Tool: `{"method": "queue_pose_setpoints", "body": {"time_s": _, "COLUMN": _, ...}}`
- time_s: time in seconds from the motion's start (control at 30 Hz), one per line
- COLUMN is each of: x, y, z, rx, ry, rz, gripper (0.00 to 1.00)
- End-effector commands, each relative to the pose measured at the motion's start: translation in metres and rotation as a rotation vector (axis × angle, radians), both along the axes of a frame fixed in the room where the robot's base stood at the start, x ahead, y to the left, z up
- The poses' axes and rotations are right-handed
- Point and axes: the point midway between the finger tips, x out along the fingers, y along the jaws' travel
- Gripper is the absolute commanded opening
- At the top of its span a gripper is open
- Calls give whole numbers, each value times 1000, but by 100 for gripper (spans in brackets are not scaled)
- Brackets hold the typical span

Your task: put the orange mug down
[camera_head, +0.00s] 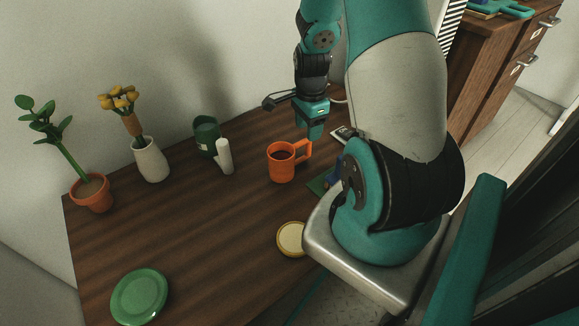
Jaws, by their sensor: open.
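The orange mug (281,165) stands upright on the dark wooden table (215,225), with its handle toward the right. Dark contents or a dark inside show at its mouth. My gripper (313,132) is above and to the right of the mug, near the handle, and points down. It is open and nothing shows in it. Its fingertips look close to the top of the handle; I cannot tell whether they touch it.
A white cylinder (224,157) and a dark green cup (206,134) stand left of the mug. A yellow-rimmed lid or dish (291,238) lies in front. A green plate (139,296), a potted plant (92,193) and a flower vase (151,161) are farther left. The table's middle is clear.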

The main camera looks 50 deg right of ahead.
Motion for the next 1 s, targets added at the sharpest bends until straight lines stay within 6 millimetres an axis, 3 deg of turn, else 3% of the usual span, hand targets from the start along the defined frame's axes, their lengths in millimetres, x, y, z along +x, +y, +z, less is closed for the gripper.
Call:
{"method": "queue_pose_setpoints", "body": {"time_s": 0.03, "x": 0, "y": 0, "z": -13, "rx": 2, "ry": 2, "rz": 1, "gripper": 51}}
{"method": "queue_pose_setpoints", "body": {"time_s": 0.1, "x": 0, "y": 0, "z": -20, "rx": 0, "ry": 0, "rz": 1, "gripper": 51}}
{"method": "queue_pose_setpoints", "body": {"time_s": 0.37, "x": 0, "y": -1, "z": -35, "rx": 1, "ry": 0, "rz": 1, "gripper": 51}}
{"method": "queue_pose_setpoints", "body": {"time_s": 0.6, "x": -2, "y": -2, "z": -72, "rx": 1, "ry": 0, "rz": 2, "gripper": 51}}
{"method": "queue_pose_setpoints", "body": {"time_s": 0.87, "x": -1, "y": -2, "z": -76, "rx": 0, "ry": -1, "rz": 2, "gripper": 51}}
{"method": "queue_pose_setpoints", "body": {"time_s": 0.9, "x": -1, "y": -2, "z": -76, "rx": 0, "ry": -1, "rz": 2, "gripper": 48}}
{"method": "queue_pose_setpoints", "body": {"time_s": 1.0, "x": -1, "y": -2, "z": -76, "rx": 0, "ry": -1, "rz": 2, "gripper": 25}}
